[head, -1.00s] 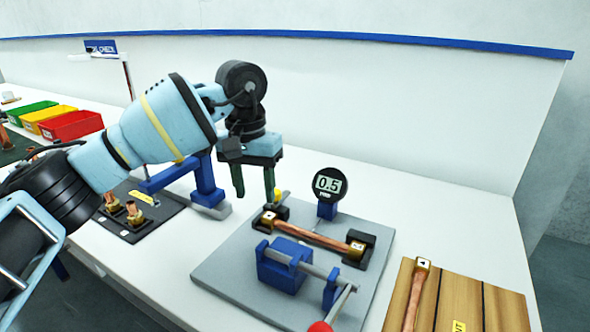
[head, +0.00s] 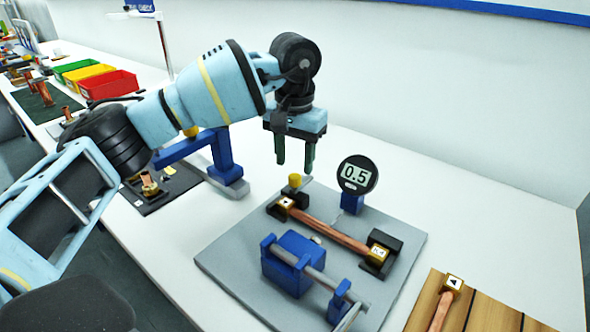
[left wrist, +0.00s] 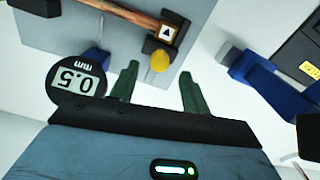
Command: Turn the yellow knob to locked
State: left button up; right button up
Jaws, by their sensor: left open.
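The yellow knob (head: 295,181) stands at the back left end of the fixture on the grey plate (head: 228,259), beside the black holder of a copper rod (head: 338,233). My left gripper (head: 294,170) is open and points down above and around the knob's area in the head view. In the left wrist view the knob (left wrist: 159,62) shows between and beyond the two dark green fingers (left wrist: 160,80). The fingers do not appear to touch it. Any mark of the knob's setting is too small to read. My right gripper is not in view.
A round gauge (head: 357,174) reading 0.5 stands close to the right of the knob. A blue clamp (head: 292,262) sits in front of the rod. A blue stand (head: 220,160) is to the left. A wooden board (head: 490,310) lies at the front right.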

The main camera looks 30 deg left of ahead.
aim_at(295, 176)
pick_arm(q)
jog(key=shift+f, duration=1.8)
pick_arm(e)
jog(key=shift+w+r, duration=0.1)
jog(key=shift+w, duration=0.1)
pick_arm(q)
jog(key=c, duration=1)
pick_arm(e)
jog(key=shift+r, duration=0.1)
